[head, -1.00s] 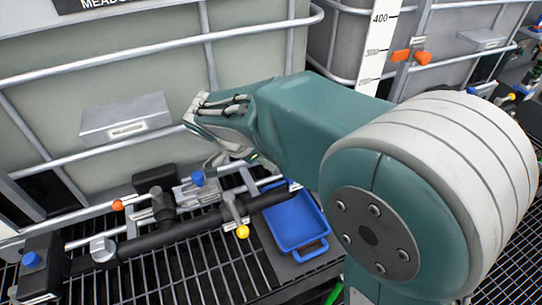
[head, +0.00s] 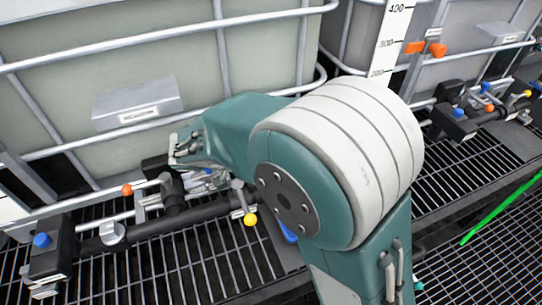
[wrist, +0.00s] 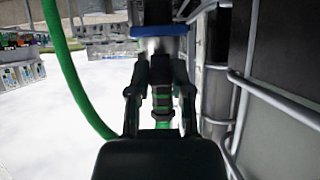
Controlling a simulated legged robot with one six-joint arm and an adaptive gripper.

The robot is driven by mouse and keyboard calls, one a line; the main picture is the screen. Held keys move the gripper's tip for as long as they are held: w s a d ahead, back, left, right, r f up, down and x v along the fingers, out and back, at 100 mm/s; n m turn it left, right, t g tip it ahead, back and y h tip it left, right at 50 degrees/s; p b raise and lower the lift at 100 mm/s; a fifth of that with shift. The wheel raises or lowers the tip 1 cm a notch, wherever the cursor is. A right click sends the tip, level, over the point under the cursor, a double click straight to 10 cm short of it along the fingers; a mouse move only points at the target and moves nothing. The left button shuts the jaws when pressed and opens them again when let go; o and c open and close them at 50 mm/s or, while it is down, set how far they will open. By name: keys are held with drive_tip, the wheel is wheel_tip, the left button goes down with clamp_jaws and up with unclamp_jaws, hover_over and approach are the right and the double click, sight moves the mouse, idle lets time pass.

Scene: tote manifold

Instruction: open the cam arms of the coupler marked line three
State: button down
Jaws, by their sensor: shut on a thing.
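In the wrist view my gripper (wrist: 160,92) reaches forward with a finger on each side of a dark, ribbed coupler (wrist: 160,98) with green bands. It appears closed on this fitting; the exact contact is hard to see. A silver collar and a blue ring (wrist: 160,31) sit just beyond the fingertips. A green hose (wrist: 63,75) loops down on the left and passes behind the gripper. I cannot make out separate cam arms or a line-three marking. In the head view my arm hides the gripper and the coupler.
Dark pipework (head: 190,217) with an orange knob (head: 127,190), a yellow knob (head: 250,219) and a blue knob (head: 42,240) lies over black grating (head: 170,262). A caged tank (head: 60,93) stands behind. Tank rails (wrist: 270,101) are close on the right.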

drive_tip(key=c, duration=0.5)
unclamp_jaws()
drive_tip(key=shift+a, duration=0.1)
drive_tip(key=v, duration=1.2)
